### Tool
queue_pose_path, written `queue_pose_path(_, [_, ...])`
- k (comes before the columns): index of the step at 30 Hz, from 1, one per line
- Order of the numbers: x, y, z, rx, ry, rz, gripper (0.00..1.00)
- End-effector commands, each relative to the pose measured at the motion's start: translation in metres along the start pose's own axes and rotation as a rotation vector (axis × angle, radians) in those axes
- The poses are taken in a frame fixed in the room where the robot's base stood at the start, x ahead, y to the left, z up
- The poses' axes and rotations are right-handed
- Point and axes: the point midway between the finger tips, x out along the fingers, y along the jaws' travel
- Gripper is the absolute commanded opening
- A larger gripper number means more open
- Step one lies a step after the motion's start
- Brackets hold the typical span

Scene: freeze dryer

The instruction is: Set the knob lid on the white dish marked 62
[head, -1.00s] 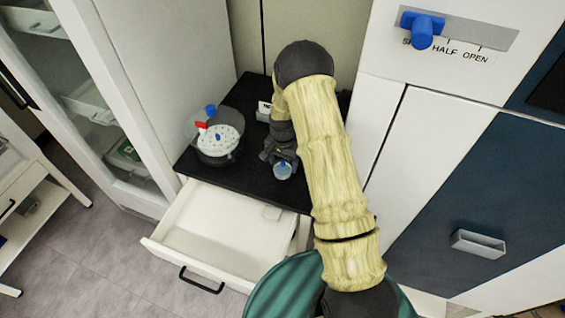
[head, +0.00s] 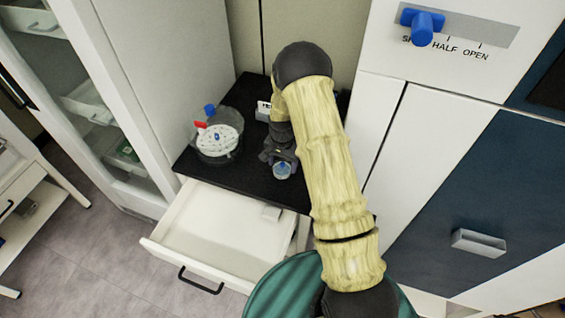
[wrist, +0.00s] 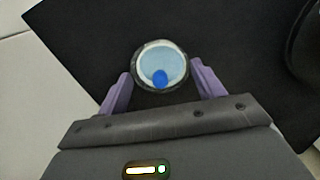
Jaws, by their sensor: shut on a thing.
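A small round piece (wrist: 161,66) with a pale blue face, a white rim, a dark outer ring and a blue knob is between the two purple fingers of my gripper (wrist: 162,77). It looks like the knob lid; whether the white dish is under it I cannot tell. In the head view the same round piece (head: 282,171) is at the front of the black worktop, just below my gripper (head: 281,157). My gripper is shut on it. No mark 62 is readable in any view.
A clear round vessel (head: 218,153) with a white dotted disc and red and blue fittings stands left on the black worktop (head: 245,180). A white label block (head: 263,111) is behind. An open white drawer (head: 205,225) juts out below. White cabinet walls flank the worktop.

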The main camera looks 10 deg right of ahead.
Motion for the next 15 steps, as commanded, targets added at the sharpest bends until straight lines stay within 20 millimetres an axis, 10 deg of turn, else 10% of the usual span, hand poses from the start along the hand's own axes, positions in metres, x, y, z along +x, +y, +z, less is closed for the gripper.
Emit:
queue_pose_path(9, [0.0006,-0.0001,0.0000,0.000,0.000,0.000,0.55])
queue_pose_path(12, [0.0005,0.0000,-0.0001,0.000,0.000,0.000,0.87])
queue_pose_path(15, [0.0006,0.0000,0.0000,0.000,0.000,0.000,0.93])
